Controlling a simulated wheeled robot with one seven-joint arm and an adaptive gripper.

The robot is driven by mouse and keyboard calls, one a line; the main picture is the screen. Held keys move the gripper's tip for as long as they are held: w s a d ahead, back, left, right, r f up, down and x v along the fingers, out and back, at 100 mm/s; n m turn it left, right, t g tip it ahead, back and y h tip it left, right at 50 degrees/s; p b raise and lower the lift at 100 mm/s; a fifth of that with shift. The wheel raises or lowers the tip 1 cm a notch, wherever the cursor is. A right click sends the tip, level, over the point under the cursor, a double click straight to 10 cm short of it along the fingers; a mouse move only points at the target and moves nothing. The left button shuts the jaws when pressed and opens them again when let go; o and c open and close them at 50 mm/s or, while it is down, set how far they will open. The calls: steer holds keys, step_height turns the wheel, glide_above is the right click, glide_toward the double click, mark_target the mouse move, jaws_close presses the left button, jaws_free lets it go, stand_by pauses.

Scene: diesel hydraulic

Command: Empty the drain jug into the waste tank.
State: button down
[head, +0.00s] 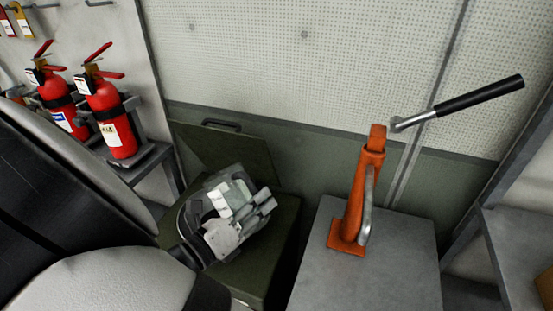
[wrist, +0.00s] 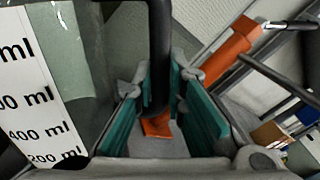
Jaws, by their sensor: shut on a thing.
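The drain jug shows large at the left of the wrist view (wrist: 75,60), clear-walled with a white ml scale. Its black handle (wrist: 160,45) runs between the teal pads of my gripper (wrist: 158,100), which is shut on it. In the head view my gripper (head: 255,205) is over a dark green box (head: 272,255); the jug is hard to make out there among the grey finger parts. The box has a raised lid with a black handle (head: 230,145) behind it. I cannot tell whether this box is the waste tank. The jug's tilt and contents are unclear.
An orange hand pump (head: 353,205) with a long black lever (head: 480,96) stands on a grey cabinet (head: 400,270) to the right. Red fire extinguishers (head: 108,115) hang at the left. A perforated wall (head: 300,75) closes the back. A grey shelf (head: 525,240) is at far right.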

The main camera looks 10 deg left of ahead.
mark_target(255, 213)
steer(key=shift+d+f+m+b, duration=0.1)
steer(key=shift+f+m+b, duration=0.2)
steer(key=shift+f+m, duration=0.6)
steer(key=shift+f+m+b, duration=0.45)
steer(key=shift+m, duration=0.65)
steer(key=shift+w+a+f+m+b, duration=0.15)
steer(key=shift+a+f+m+b, duration=0.1)
steer(key=shift+f+m+b, duration=0.25)
steer(key=shift+w+a+f+m+b, duration=0.15)
steer(key=shift+a+f+m, duration=0.1)
steer(key=shift+m, duration=0.35)
steer(key=shift+w+a+f+m+b, duration=0.15)
steer(key=shift+a+f+m+b, duration=0.25)
steer(key=shift+m, duration=0.4)
steer(key=shift+r, duration=0.1)
